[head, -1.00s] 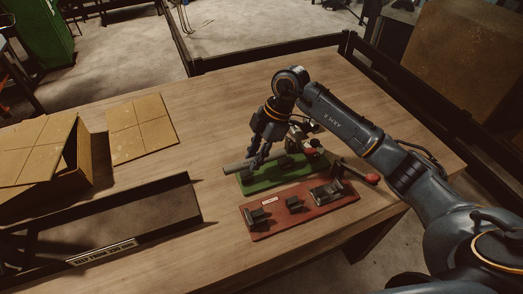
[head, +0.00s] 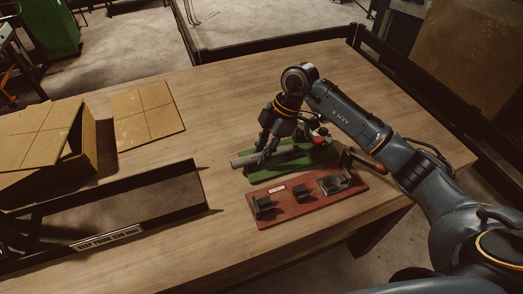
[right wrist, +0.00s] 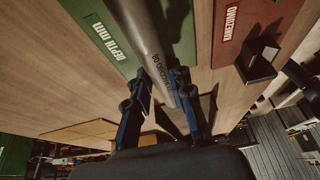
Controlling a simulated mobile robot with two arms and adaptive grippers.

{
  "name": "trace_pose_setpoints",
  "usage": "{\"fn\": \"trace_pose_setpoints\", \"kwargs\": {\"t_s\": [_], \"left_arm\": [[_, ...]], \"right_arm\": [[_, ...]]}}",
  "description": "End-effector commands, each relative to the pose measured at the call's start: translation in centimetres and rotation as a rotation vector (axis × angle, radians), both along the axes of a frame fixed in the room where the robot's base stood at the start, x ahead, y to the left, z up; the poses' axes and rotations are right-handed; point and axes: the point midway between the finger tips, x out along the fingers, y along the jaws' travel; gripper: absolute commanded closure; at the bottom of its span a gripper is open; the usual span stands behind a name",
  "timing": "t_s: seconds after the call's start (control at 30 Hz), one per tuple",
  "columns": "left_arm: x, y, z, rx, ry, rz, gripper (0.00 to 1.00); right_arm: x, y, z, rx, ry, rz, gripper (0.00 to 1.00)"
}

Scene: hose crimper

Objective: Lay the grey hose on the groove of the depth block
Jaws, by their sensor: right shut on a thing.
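The grey hose (head: 245,160) is held in my right gripper (head: 268,147), lying roughly level along the green depth block (head: 297,163). Its near end sticks out past the block's left end. In the right wrist view the hose (right wrist: 149,38) runs between the two fingers of my right gripper (right wrist: 163,85), which are shut on it. The green depth block, labelled DEPTH MM, shows beside the hose there (right wrist: 88,22). The groove is hidden by the hose and gripper, so I cannot tell whether the hose touches it. My left gripper is out of view.
A red board (head: 300,207) with dark metal blocks and a red-tipped lever lies just in front of the green block. A dark tray (head: 130,205) and a cardboard box (head: 85,150) stand to the left. Bare table lies between the tray and the boards.

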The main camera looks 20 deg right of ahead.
Motion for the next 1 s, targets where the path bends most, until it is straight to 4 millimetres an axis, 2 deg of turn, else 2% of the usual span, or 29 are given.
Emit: {"fn": "trace_pose_setpoints", "kwargs": {"t_s": [0.2,1.0], "left_arm": [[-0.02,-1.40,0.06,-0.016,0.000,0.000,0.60],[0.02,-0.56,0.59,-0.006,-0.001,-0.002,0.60]], "right_arm": [[-0.01,0.06,0.07,0.001,0.000,0.001,1.00],[-0.06,0.19,0.08,0.000,0.000,0.001,1.00]]}}
